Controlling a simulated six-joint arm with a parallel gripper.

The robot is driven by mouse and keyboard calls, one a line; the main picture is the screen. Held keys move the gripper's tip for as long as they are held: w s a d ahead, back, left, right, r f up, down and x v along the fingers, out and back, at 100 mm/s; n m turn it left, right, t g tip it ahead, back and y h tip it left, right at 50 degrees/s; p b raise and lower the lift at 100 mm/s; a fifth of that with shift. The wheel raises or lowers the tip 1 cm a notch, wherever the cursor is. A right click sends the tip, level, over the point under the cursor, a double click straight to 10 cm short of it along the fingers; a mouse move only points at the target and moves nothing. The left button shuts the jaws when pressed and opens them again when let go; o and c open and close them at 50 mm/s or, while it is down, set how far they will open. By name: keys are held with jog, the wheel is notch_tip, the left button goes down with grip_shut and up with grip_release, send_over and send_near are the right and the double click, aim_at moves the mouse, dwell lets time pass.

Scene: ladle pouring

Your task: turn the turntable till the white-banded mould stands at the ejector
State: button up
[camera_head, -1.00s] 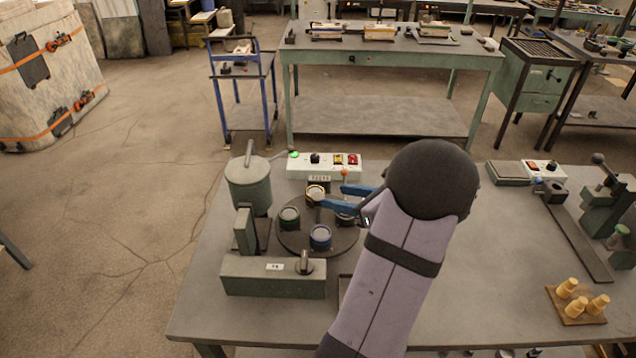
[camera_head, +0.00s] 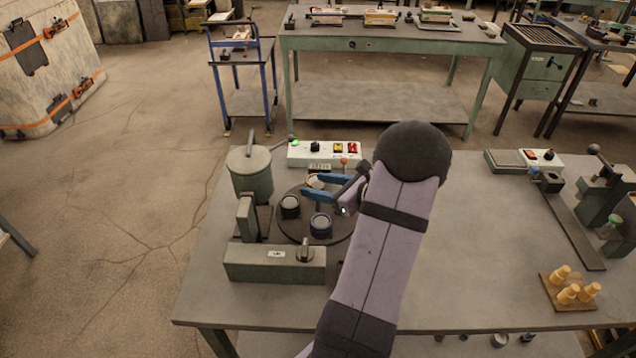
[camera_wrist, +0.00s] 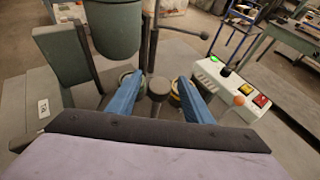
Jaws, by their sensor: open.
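The turntable (camera_head: 284,228) is a dark round disc on the bench, carrying small round moulds. A green-banded mould (camera_head: 290,207) is at its left and a blue-banded mould (camera_head: 320,227) at its front. A pale yellowish-banded mould (camera_head: 314,182) is at the back, partly behind my gripper. The right side is hidden by my arm, and I cannot make out a white band. My gripper (camera_head: 309,186) is open over the turntable. In the wrist view, a grey round-topped peg (camera_wrist: 158,88) stands between its blue fingers; contact is unclear. I cannot tell which fixture is the ejector.
A grey-green lidded pot (camera_head: 250,175) stands left of the turntable. A long box with a lever (camera_head: 275,264) is in front. A button panel (camera_head: 325,153) with a green lamp is behind. Yellow pieces on a board (camera_head: 569,290) lie right; the bench middle-right is clear.

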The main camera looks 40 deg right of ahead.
jog(key=shift+w+f, duration=0.15)
jog(key=shift+w, duration=0.1)
grip_shut()
jog(key=shift+m+h+b, duration=0.3)
jog(key=shift+b, duration=0.2)
jog(key=shift+m+h+b, duration=0.4)
jog(key=shift+m+h, duration=0.1)
jog(key=shift+h, duration=0.1)
grip_release()
